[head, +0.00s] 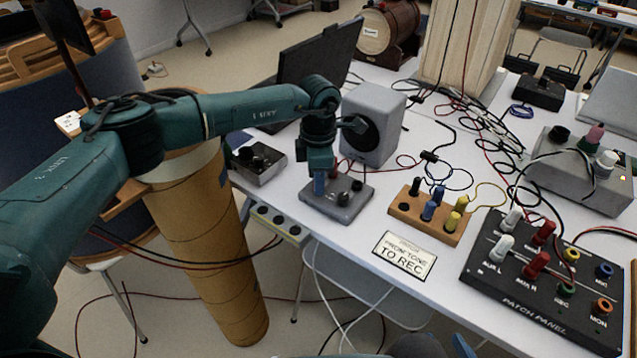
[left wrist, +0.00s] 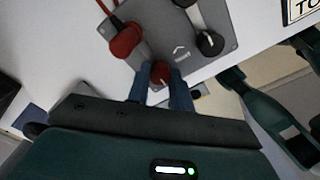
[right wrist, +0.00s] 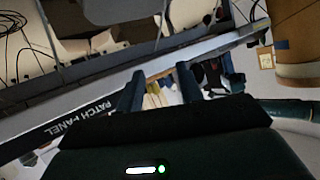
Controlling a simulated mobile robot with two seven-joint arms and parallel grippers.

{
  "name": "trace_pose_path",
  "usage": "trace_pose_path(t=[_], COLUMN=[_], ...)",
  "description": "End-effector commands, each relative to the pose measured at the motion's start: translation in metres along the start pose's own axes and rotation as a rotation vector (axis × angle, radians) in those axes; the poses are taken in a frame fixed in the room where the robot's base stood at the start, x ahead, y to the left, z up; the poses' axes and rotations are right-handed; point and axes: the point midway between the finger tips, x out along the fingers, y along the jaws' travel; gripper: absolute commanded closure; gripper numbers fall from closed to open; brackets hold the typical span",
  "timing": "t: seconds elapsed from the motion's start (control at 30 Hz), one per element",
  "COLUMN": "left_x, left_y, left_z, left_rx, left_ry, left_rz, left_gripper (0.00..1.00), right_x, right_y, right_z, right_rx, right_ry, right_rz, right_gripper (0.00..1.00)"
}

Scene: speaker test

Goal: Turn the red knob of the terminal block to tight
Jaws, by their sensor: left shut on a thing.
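The terminal block (head: 355,209) is a grey box near the front edge of the white table, left of the wooden block. In the left wrist view its grey top (left wrist: 165,20) carries a red knob (left wrist: 162,76), a red plug (left wrist: 125,40) with a red lead, and a black post (left wrist: 210,43). My left gripper (head: 319,188) points down at the block's left front. Its blue fingers (left wrist: 162,88) are shut on the red knob, which shows between the tips. My right gripper (right wrist: 158,80) is open and empty, away from the block, its fingers apart.
A grey speaker (head: 372,112) stands close behind the block. A wooden block (head: 425,226) with blue and yellow posts, a sign (head: 404,256) and a black patch panel (head: 520,290) lie to the right. A small metal box (head: 258,165) is at left. Loose cables cross the table.

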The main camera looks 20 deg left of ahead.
Motion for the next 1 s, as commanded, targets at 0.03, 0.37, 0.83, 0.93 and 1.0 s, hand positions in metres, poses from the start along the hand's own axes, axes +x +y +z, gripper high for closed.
trace_pose_path(t=[0.03, 0.37, 0.83, 0.93, 1.0], left_x=[0.002, 0.002, 0.001, 0.001, 0.001], left_y=[0.001, 0.001, 0.001, 0.001, 0.001], left_z=[0.000, 0.000, 0.000, 0.000, 0.000], left_rx=[0.045, 0.358, 0.803, 0.898, 0.965], left_ry=[-0.002, -0.001, -0.002, -0.002, -0.001], left_rz=[0.001, 0.002, 0.002, 0.002, 0.002], left_gripper=[1.00, 1.00, 1.00, 1.00, 1.00], right_x=[0.000, -0.008, -0.017, -0.019, -0.020], right_y=[0.002, 0.009, 0.012, 0.014, 0.015], right_z=[0.003, 0.000, -0.003, -0.004, -0.004], right_rx=[-0.003, -0.022, -0.046, -0.052, -0.058], right_ry=[0.008, 0.065, 0.124, 0.133, 0.142], right_rz=[0.003, 0.022, 0.032, 0.035, 0.038], right_gripper=[0.64, 0.64, 0.64, 0.64, 0.64])
